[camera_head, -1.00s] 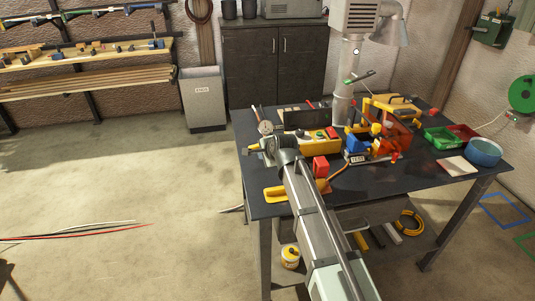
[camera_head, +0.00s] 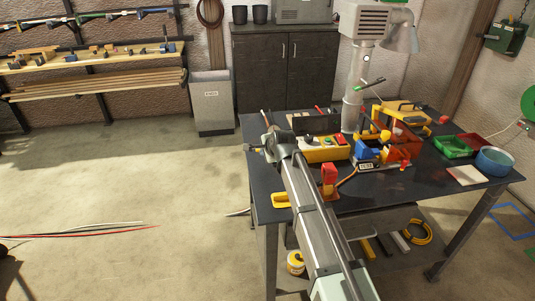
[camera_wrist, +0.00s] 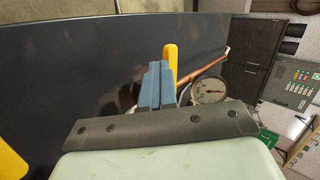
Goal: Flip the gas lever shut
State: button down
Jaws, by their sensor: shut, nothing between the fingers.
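A yellow lever (camera_wrist: 171,58) shows in the wrist view, sticking up just behind and beside my fingertips, next to a round pressure gauge (camera_wrist: 209,91). I take it for the gas lever; its lower end is hidden by my fingers. My gripper (camera_wrist: 158,68) has blue fingers pressed together with nothing between them. I cannot tell whether they touch the lever. In the head view, my arm reaches over the left part of the dark workbench (camera_head: 390,196), and its end hides the lever and gauge.
A yellow box with buttons (camera_head: 322,150), a red device (camera_head: 329,176) and a yellow tool (camera_head: 281,201) lie close to my arm. A green tray (camera_head: 452,146) and a blue round container (camera_head: 495,160) stand at the right.

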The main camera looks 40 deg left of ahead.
dwell(0.4)
jog(key=shift+d, duration=0.75)
jog(key=shift+s+d, duration=0.35)
jog(key=shift+s, duration=0.05)
jog(key=s+d, duration=0.2)
jog(key=s, duration=0.1)
jog(key=shift+d+r, duration=0.3)
jog(key=shift+d, duration=0.1)
jog(key=a+v, duration=0.1)
jog(key=v, duration=0.7)
jog(key=shift+s+d+r, duration=0.25)
jog(key=shift+s+r, duration=0.1)
jog(key=shift+s, duration=0.2)
